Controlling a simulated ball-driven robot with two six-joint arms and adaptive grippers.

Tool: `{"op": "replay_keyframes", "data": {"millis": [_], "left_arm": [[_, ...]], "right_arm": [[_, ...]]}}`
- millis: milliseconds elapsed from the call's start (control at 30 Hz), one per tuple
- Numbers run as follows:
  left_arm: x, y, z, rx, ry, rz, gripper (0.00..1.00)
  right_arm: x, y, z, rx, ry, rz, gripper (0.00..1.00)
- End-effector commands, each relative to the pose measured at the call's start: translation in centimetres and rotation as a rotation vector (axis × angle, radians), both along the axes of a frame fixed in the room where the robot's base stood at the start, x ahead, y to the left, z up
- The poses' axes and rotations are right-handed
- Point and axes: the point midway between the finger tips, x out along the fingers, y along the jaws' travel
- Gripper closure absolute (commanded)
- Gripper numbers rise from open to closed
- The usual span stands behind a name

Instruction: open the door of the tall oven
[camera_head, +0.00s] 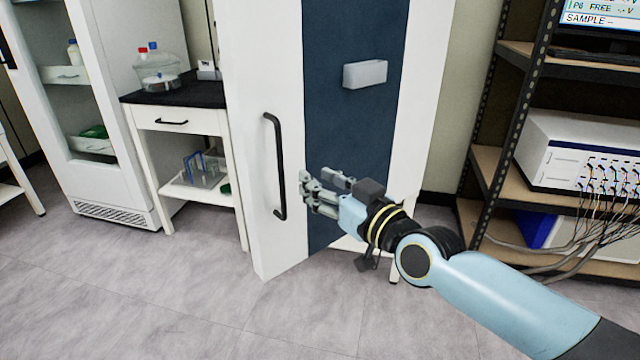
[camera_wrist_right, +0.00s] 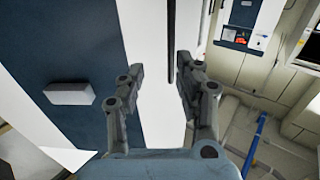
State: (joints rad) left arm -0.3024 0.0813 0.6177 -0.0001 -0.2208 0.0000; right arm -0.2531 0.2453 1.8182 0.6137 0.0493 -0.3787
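The tall oven (camera_head: 355,130) is in the middle of the head view, with a white front and a dark blue vertical panel. A long black bar handle (camera_head: 278,165) stands upright on its white left strip. The handle also shows in the wrist view (camera_wrist_right: 171,50), beyond and between the fingertips. My right gripper (camera_head: 320,184) is in front of the blue panel, to the right of the handle and apart from it. Its fingers are spread and empty, as the wrist view (camera_wrist_right: 160,85) shows. My left gripper is not in view.
A small grey-white box (camera_head: 365,74) sticks out from the blue panel. A small table (camera_head: 180,118) with a clear vessel stands left of the oven, and a glass-door cabinet (camera_head: 95,130) is further left. A shelf rack (camera_head: 485,185) with wired equipment stands right. The floor in front is clear.

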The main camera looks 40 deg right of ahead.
Motion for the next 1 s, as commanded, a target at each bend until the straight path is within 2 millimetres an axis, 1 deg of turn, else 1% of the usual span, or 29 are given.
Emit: {"op": "replay_keyframes", "data": {"millis": [100,300,333,500,600,1000], "left_arm": [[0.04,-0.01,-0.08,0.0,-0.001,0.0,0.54],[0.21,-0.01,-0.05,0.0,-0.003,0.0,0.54],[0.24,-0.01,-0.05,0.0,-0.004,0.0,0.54],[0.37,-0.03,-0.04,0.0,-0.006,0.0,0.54],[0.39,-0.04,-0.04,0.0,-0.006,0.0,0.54],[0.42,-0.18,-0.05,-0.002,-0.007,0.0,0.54]], "right_arm": [[0.45,0.03,0.05,0.0,-0.001,0.0,0.66],[0.46,0.03,0.07,0.0,-0.001,0.0,0.66],[0.45,0.03,0.07,0.0,-0.001,0.0,0.67],[0.44,0.03,0.07,0.0,-0.001,0.0,0.89],[0.43,0.03,0.06,0.0,-0.001,0.0,1.0],[0.43,0.03,0.06,0.0,-0.001,0.0,1.0]]}}
